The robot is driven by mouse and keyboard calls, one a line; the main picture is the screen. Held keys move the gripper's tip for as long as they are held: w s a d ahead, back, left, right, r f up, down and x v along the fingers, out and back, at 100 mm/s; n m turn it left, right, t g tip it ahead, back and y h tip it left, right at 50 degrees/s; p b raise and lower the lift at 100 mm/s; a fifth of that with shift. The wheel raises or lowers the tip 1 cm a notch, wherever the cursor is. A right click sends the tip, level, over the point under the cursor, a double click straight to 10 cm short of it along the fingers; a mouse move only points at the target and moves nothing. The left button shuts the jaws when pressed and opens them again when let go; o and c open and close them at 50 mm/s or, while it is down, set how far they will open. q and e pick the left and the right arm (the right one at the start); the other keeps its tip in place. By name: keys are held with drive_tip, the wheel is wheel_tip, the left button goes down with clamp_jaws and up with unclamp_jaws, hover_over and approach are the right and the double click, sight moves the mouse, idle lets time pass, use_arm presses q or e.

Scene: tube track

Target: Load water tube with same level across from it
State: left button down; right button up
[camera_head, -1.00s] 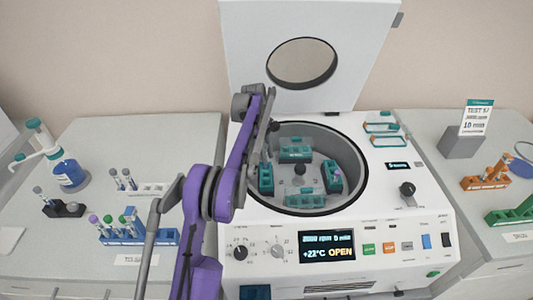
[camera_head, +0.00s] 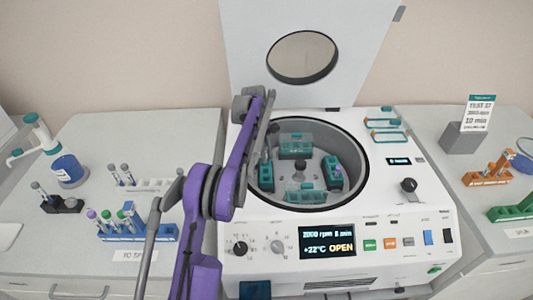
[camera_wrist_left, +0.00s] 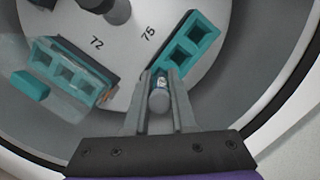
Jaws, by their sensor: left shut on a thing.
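My left gripper (camera_wrist_left: 160,88) is shut on a tube with a grey cap (camera_wrist_left: 159,102), shown end-on in the left wrist view. The tube is over the rotor, at the near end of a teal bucket (camera_wrist_left: 186,48); I cannot tell if it has entered a hole. Its water level is hidden. In the head view my left arm reaches into the open centrifuge (camera_head: 401,225). Teal buckets sit around the rotor: back (camera_head: 295,147), left (camera_head: 266,176), right (camera_head: 333,174) and front (camera_head: 306,195). The right bucket appears to hold a tube. My right gripper is not in view.
Orange (camera_head: 482,178) and green (camera_head: 512,213) racks are on the right bench. The raised lid (camera_head: 345,50) stands behind the bowl.

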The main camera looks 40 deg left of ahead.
use_arm(q)
drive_tip(key=shift+f, duration=0.45)
drive_tip(key=c, duration=0.7)
unclamp_jaws()
drive_tip(key=shift+o, duration=0.2)
drive_tip(key=shift+r, duration=0.1)
drive_tip(key=p+v, duration=0.1)
drive_tip(key=v, duration=0.9)
drive_tip(key=shift+r+p, duration=0.35)
drive_tip(key=shift+a, duration=0.1)
